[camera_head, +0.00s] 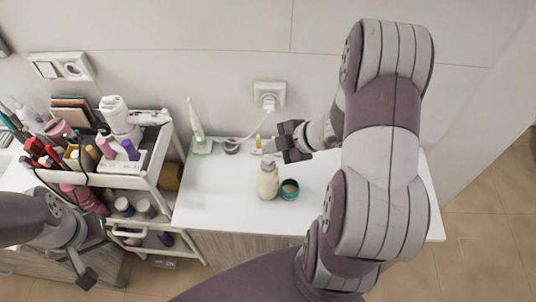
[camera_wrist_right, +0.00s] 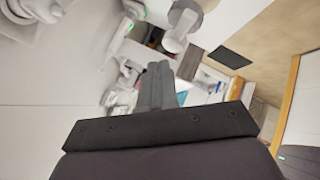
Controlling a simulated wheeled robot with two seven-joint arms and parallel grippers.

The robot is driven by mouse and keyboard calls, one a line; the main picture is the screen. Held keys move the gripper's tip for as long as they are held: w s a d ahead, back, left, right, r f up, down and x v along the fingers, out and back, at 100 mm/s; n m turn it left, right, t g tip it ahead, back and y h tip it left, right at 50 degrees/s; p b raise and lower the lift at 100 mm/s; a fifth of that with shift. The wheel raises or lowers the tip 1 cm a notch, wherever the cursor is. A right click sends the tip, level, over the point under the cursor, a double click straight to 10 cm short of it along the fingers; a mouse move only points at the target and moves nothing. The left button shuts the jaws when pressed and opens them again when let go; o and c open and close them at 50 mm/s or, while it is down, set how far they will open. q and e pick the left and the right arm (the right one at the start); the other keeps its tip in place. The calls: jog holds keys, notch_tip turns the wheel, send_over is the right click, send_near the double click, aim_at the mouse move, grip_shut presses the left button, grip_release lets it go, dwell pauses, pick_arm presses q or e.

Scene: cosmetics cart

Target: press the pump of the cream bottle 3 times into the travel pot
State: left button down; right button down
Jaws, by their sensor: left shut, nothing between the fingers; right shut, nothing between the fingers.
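The cream bottle (camera_head: 268,181) is a pale, upright bottle on the white counter. Its top is close under my right gripper (camera_head: 272,147); I cannot tell whether they touch. The travel pot (camera_head: 289,189) is a small teal pot, open at the top, standing just right of the bottle. My right gripper is shut and empty, and its fingers (camera_wrist_right: 158,85) show together in the right wrist view. My left gripper (camera_head: 88,278) is shut and empty, low at the left in front of the cart.
A white cart (camera_head: 150,178) full of cosmetics stands at the left. An electric toothbrush (camera_head: 196,122) on its charger stands at the counter's back left, near a wall socket (camera_head: 268,95) with a plugged-in cable. The counter (camera_head: 215,205) is clear left of the bottle.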

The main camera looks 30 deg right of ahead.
aim_at(271, 157)
jog(key=shift+f, duration=0.45)
jog(key=shift+f+b, duration=0.85)
dwell(0.9)
jog(key=shift+r, duration=0.15)
jog(key=shift+r+p, duration=1.15)
jog(key=shift+p, duration=0.2)
notch_tip(271, 157, up, 5)
jog(key=p, duration=0.5)
jog(key=shift+r, duration=0.1)
